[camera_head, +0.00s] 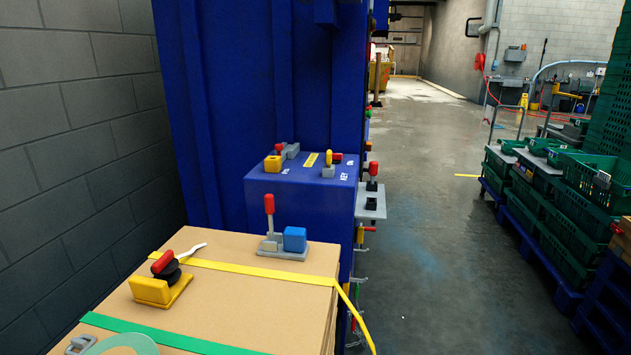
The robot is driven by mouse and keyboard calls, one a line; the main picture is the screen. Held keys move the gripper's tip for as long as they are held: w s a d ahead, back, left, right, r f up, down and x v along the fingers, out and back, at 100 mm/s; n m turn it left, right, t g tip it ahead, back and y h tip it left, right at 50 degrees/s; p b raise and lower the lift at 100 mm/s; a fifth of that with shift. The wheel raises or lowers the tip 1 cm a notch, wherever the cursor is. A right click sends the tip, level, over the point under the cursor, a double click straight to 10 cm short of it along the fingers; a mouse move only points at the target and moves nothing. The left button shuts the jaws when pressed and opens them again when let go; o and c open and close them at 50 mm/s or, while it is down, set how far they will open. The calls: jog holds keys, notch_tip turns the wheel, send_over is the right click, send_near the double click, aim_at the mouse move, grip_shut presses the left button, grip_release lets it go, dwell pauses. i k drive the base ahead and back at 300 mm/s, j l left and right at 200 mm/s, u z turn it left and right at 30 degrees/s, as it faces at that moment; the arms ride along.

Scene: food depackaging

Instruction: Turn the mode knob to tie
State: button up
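A blue box-shaped housing (300,200) stands in front of a tall blue machine. On the right of its top is a small knob-like control with a yellow upright part (328,158) and a grey base. A small red part (338,158) is beside it. White lettering (343,177) lies near them, too small to read, so I cannot tell which mark is tie or which way a knob points. I cannot tell for certain which of these is the mode knob. My gripper is not in view.
A cardboard-coloured bale (210,295) with yellow and green straps fills the foreground. On it are a yellow tool with a red handle (162,280) and a grey-blue tool with a red lever (285,240). Green crates (570,225) stand at right. The wet floor (430,240) between is clear.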

aim_at(368, 145)
jog(key=i+l+u, duration=0.1)
jog(key=i+l, duration=0.3)
jog(key=l, duration=0.2)
jog(key=i+l+u, duration=0.15)
jog(key=i+l, duration=0.25)
jog(key=l, duration=0.25)
jog(key=i+l+u, duration=0.15)
jog(key=l, duration=0.2)
jog(key=i+l, duration=0.2)
jog(key=l, duration=0.15)
jog(key=u, duration=0.05)
